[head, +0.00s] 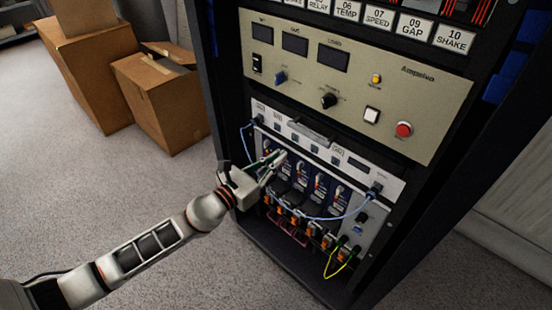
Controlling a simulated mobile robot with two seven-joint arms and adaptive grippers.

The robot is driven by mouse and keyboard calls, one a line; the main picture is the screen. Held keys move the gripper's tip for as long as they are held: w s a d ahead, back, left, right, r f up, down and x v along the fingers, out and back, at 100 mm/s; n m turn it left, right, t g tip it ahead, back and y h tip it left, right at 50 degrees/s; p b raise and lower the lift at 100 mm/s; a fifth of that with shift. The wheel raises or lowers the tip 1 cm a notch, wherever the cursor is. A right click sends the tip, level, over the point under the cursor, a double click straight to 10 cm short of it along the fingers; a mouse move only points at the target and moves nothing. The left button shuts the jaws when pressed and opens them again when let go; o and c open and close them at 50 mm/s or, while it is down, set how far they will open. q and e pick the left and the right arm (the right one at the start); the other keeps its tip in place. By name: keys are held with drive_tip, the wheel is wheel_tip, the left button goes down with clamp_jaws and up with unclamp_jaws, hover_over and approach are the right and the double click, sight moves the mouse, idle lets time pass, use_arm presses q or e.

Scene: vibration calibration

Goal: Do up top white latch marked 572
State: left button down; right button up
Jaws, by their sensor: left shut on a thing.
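My left gripper (277,158) reaches in from the left to the lower part of the rack. Its fingers are shut at the top of the leftmost dark-blue module, on a small part that appears to be the white latch. The fingers hide most of that latch, and the number 572 cannot be read at this size. More modules (319,187) stand in a row to the right, with small pale parts on their fronts. A white panel strip (345,160) with small labels runs just above them. My right gripper is not in view.
A light-blue cable (335,217) loops across the module fronts. Orange-and-black connectors and a yellow cable (338,265) sit below. Above is a beige control panel (395,85) with a red button (404,129). Cardboard boxes (160,95) stand on the floor at left; the carpet before them is clear.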

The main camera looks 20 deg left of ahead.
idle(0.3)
use_arm(q)
drive_tip(key=c, duration=2.2)
unclamp_jaws()
drive_tip(key=v, duration=1.2)
